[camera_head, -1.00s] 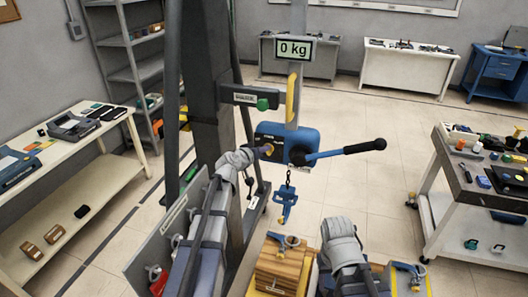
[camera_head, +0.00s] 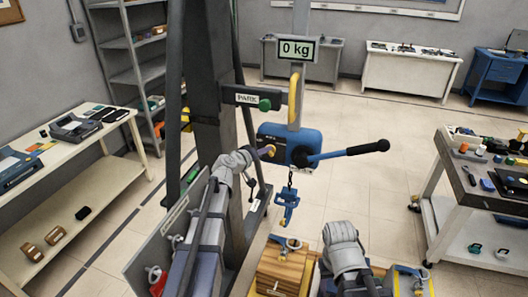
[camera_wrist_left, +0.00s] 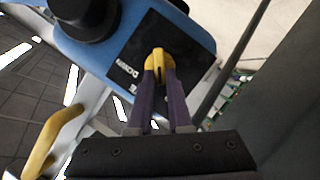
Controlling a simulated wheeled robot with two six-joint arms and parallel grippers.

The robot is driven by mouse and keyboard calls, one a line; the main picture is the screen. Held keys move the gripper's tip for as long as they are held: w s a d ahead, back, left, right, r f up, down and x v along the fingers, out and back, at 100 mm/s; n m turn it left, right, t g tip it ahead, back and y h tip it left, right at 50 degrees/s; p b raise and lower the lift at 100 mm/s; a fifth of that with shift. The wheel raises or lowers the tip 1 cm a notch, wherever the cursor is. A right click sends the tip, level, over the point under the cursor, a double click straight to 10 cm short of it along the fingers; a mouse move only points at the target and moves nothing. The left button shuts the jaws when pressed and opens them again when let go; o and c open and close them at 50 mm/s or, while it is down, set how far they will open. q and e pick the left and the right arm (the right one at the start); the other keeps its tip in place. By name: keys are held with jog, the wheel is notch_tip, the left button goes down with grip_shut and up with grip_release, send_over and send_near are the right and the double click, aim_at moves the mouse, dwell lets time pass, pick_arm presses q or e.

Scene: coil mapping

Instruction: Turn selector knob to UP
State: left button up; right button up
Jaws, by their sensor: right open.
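The blue hoist housing (camera_head: 300,140) hangs from the grey post, with a long black-handled lever on its right side. In the left wrist view its black plate bears a yellow selector knob (camera_wrist_left: 158,62) with lettering beside it, including what looks like DOWN. My left gripper (camera_head: 266,151) reaches the plate from the left. In the left wrist view its two purple fingers (camera_wrist_left: 160,78) close around the knob, one on each side. The knob's pointing direction is hard to read. My right arm is low in the head view; its fingers are not visible.
A display (camera_head: 297,49) reads 0 kg. A green-tipped PARK sign (camera_head: 246,98) sticks out from the post. A blue hook (camera_head: 287,207) hangs on a chain below the housing. A wooden crate (camera_head: 280,270) stands below. Benches line both sides; the floor at centre right is clear.

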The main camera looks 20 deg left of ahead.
pick_arm(q)
jog(key=o, duration=0.4)
jog(key=p+v, duration=0.2)
jog(key=v, duration=0.6)
jog(key=shift+w, duration=0.1)
